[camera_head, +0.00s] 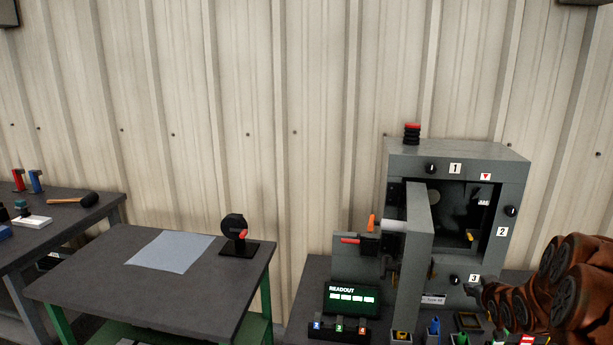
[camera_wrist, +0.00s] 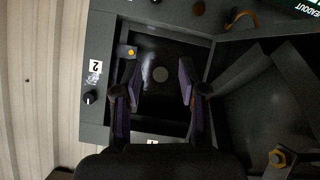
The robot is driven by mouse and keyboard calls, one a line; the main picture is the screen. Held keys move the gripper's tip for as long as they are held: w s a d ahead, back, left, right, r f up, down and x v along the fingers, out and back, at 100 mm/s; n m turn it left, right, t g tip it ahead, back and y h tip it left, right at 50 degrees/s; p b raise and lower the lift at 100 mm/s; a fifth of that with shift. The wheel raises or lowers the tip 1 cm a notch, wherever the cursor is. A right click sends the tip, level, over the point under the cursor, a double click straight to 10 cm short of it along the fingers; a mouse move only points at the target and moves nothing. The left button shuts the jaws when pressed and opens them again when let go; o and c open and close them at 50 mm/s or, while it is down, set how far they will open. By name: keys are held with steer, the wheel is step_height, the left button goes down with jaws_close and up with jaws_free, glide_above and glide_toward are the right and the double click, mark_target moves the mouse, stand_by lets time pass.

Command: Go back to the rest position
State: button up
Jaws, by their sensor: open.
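My gripper (camera_wrist: 160,85) is open in the wrist view, its two dark fingers apart with nothing between them. It faces the open front of the grey enclosure (camera_wrist: 97,75), which appears rotated there. The enclosure door (camera_head: 419,240) stands open to the left. Inside are a round grey spot and a small yellow part (camera_wrist: 131,52). How far the fingertips are from the opening is hard to tell.
Black knobs and labels 1, 2 and 3 sit around the enclosure front. A readout box (camera_head: 350,297) and several small coloured parts stand before it. A table (camera_head: 110,275) with a grey sheet (camera_head: 171,251) and a black stand (camera_head: 238,232) is at left. The wall behind is bare.

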steer(key=s+a+r+g+y, duration=0.1)
steer(key=s+a+g, duration=0.3)
steer(key=s+a, duration=0.7)
steer(key=s+a+r+g+y, duration=0.1)
steer(key=s+a+g, duration=0.4)
steer(key=s+a, duration=0.6)
steer(key=s+a+r+g+y, duration=0.1)
steer(key=s+a+r+g, duration=0.2)
steer(key=s+a, duration=0.9)
steer(key=s+g, duration=0.1)
steer(key=s, duration=0.7)
steer(key=shift+s+r+y, duration=0.3)
steer(key=shift+s+y, duration=0.05)
steer(key=shift+y, duration=0.05)
steer(key=shift+c, duration=0.2)
